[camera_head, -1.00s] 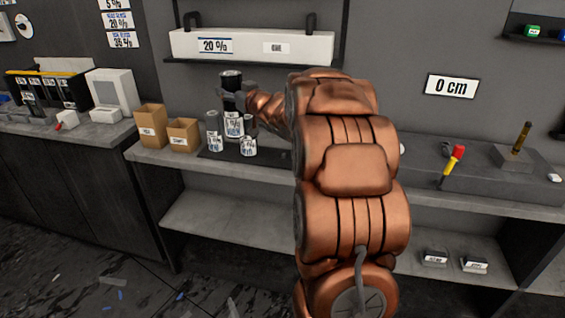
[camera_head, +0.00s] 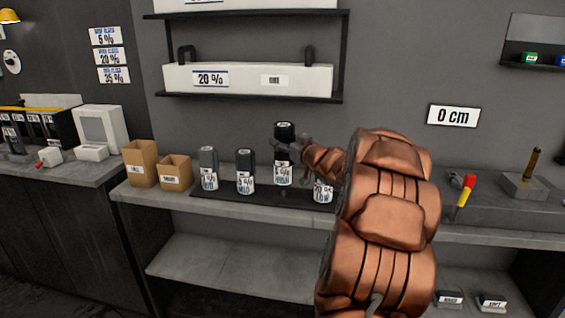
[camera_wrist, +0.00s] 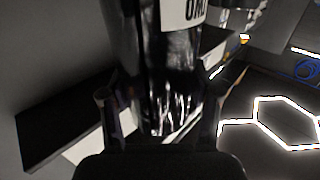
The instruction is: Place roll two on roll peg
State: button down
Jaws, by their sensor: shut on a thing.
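My gripper (camera_head: 286,147) is shut on a dark roll (camera_head: 284,163) with a white label, held upright above or behind the dark mat (camera_head: 262,199); its exact clearance is hard to tell. In the wrist view the dark roll (camera_wrist: 150,65) stands between my two fingers (camera_wrist: 160,105). Three similar labelled rolls stand on the mat: one at left (camera_head: 208,170), one beside it (camera_head: 245,174), and one at right (camera_head: 322,190), partly behind my arm. The brass-coloured roll peg (camera_head: 533,162) stands slightly tilted on a grey block (camera_head: 523,187) at the far right, empty.
Two cardboard boxes (camera_head: 140,163) (camera_head: 175,172) stand left of the mat. A shelf with a long white box (camera_head: 250,79) hangs above. A red and yellow tool (camera_head: 466,190) lies between my arm and the peg block.

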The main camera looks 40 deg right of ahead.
jog(key=shift+f, duration=2.35)
jog(key=shift+c, duration=1.2)
grip_release()
jog(key=s+a, duration=0.2)
jog(key=s, duration=0.9)
jog(key=shift+s+b, duration=0.4)
jog(key=shift+w+a, duration=0.1)
